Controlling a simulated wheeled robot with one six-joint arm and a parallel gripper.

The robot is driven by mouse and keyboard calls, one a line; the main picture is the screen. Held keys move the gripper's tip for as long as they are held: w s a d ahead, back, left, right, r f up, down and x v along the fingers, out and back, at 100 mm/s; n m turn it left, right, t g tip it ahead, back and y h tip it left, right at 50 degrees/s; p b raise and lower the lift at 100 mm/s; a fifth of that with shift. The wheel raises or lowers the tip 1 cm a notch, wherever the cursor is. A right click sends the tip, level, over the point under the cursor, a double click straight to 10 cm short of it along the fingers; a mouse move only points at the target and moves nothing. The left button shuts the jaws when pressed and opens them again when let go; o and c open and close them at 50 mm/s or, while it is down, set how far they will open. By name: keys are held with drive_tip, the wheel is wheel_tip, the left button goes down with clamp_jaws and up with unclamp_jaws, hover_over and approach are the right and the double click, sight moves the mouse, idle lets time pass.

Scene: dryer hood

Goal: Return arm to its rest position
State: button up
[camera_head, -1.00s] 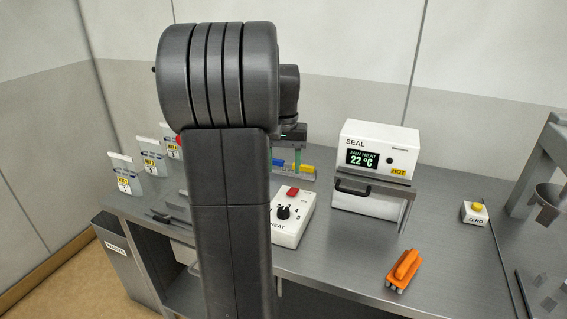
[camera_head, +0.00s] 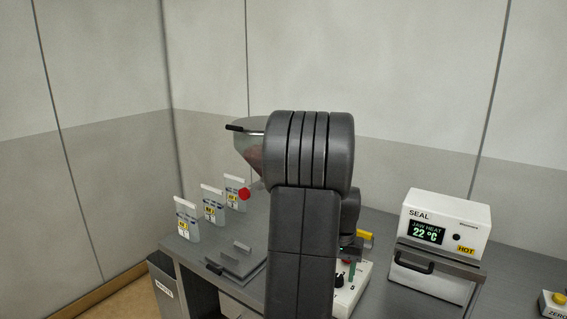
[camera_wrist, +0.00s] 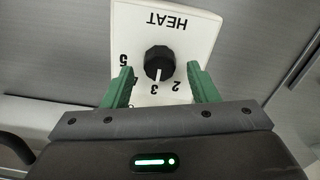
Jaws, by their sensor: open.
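My gripper (camera_wrist: 160,78) is open, its two green fingers spread and nothing between the tips that I can see gripped. In the wrist view it hangs over the white HEAT box (camera_wrist: 200,45). The box's black knob (camera_wrist: 159,62) shows between the fingers, its white pointer near 3. I cannot tell the height of the fingertips above it. In the head view my arm hides much of the gripper (camera_head: 348,262), and the HEAT box (camera_head: 352,290) shows partly below it.
The white SEAL unit (camera_head: 447,215) reading 22 °C stands to the right. A bin (camera_head: 165,290) stands beyond the bench's left end.

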drive_tip(key=shift+f, duration=0.4)
